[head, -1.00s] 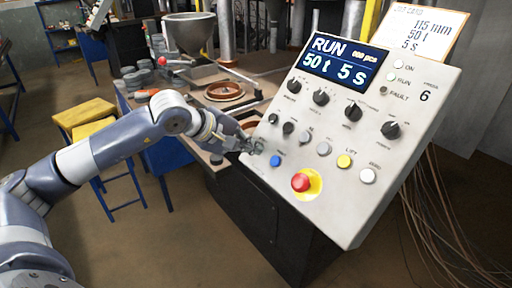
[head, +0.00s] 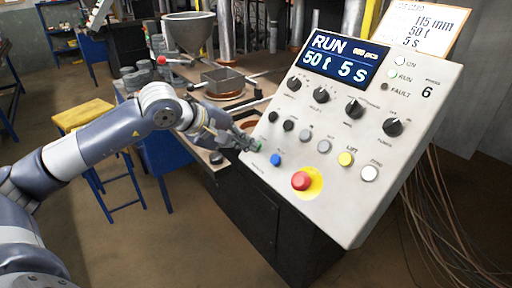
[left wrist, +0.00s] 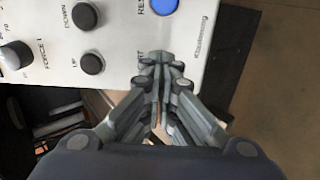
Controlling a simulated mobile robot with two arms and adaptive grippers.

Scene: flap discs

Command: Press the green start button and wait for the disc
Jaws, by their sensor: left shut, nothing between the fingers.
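The sloped control panel (head: 335,205) fills the right of the head view. Its display (head: 342,62) reads RUN, 50 t and 5 s. The green start button (head: 262,146) shows just beyond the fingertips, mostly covered by them. My left gripper (head: 253,144) is shut and empty, its tips at the button; I cannot tell whether they touch it. In the left wrist view the closed fingertips (left wrist: 161,58) hide the button and part of its label. A brown ring-shaped mould (head: 225,95) is partly seen behind the arm. My right gripper is not in view.
A red stop button (head: 301,181) on a yellow plate and a blue button (head: 276,160) sit near the fingers. Knobs and other buttons cover the panel. A hopper (head: 189,35) and a yellow-topped stool (head: 84,113) stand at left.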

